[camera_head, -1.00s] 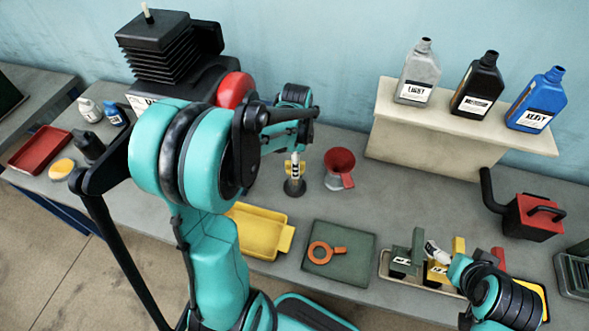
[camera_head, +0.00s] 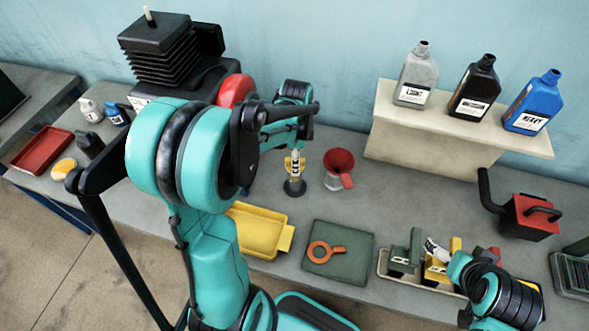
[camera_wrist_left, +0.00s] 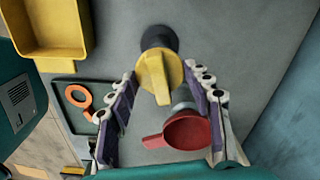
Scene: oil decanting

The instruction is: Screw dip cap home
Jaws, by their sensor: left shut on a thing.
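The yellow dip cap (camera_wrist_left: 156,76), with a raised bar grip, sits on a dark round neck (camera_wrist_left: 158,38) in the left wrist view. In the head view the dark base (camera_head: 294,187) stands upright on the bench, with the cap mostly hidden by the fingers. My left gripper (camera_wrist_left: 160,76) is above it, one finger on each side, shut on the cap's grip. How far the cap is seated cannot be seen. My right gripper (camera_head: 434,248) is low over the tray of coloured blocks at the right; its fingers are too small to judge.
A red funnel (camera_head: 339,162) on a clear vessel stands close to the right of the cap. A yellow tray (camera_head: 258,231) and a green mat (camera_head: 345,262) with an orange ring tool (camera_head: 325,252) lie nearer. Three bottles stand on a raised shelf (camera_head: 440,123).

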